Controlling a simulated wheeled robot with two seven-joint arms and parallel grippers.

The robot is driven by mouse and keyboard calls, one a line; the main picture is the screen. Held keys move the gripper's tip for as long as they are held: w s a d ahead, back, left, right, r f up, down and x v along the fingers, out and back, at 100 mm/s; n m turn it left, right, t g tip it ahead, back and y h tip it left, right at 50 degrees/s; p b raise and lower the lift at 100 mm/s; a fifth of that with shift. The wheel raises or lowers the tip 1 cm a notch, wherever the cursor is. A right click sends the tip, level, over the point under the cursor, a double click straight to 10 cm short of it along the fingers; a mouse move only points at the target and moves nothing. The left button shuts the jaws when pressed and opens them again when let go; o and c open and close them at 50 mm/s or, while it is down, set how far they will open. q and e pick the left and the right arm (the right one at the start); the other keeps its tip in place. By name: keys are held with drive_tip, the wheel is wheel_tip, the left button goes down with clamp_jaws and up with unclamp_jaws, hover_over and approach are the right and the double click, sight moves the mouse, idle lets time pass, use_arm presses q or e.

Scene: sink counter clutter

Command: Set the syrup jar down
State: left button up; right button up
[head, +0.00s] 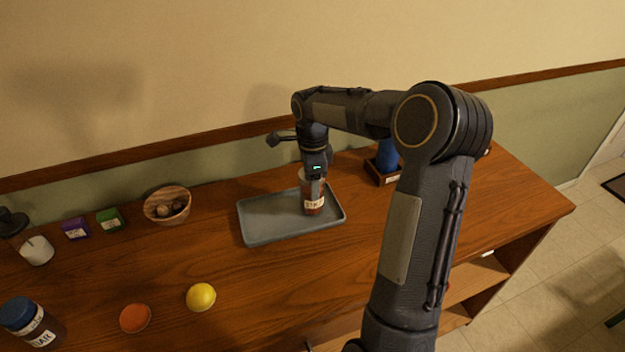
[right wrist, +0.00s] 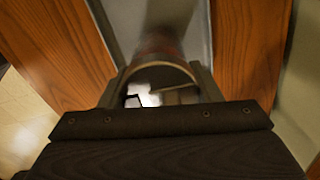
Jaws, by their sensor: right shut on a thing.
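The syrup jar (head: 314,204), dark red-brown with a pale label, is upright at the right part of the grey tray (head: 262,231). My right gripper (head: 313,182) comes down from above and is shut on the jar. The jar's base looks to be on or just above the tray floor; I cannot tell which. In the right wrist view the jar (right wrist: 160,48) is blurred between the fingers, with the grey tray behind it.
A wooden bowl (head: 167,205), a green box (head: 110,220), a purple box (head: 75,229) and a white cup (head: 37,251) stand left. A yellow lemon (head: 201,297), an orange disc (head: 135,318) and a blue-lidded jar (head: 30,322) are in front. A blue item (head: 388,156) stands right of the tray.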

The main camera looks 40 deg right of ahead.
drive_tip(key=shift+f, duration=0.2)
drive_tip(key=o, duration=1.2)
drive_tip(key=shift+o, duration=0.2)
wheel_tip(320, 180, up, 12)
drive_tip(key=shift+f, duration=0.2)
drive_tip(key=shift+r, duration=0.5)
drive_tip(key=s+a+n+t+y, duration=0.2)
drive_tip(key=s+a+n+t, duration=0.1)
drive_tip(key=s+a+n, duration=0.95)
drive_tip(key=s+a+f+n+t+y, duration=0.1)
drive_tip(key=s+a+f+n+t, duration=0.1)
drive_tip(key=s+a+f+n, duration=0.4)
drive_tip(key=s+n, duration=0.3)
drive_tip(key=s, duration=0.1)
drive_tip(key=shift+s+a+f+n+t+y, duration=0.2)
drive_tip(key=shift+s+f+n+t+y, duration=0.1)
drive_tip(key=shift+s+f+n+y, duration=0.1)
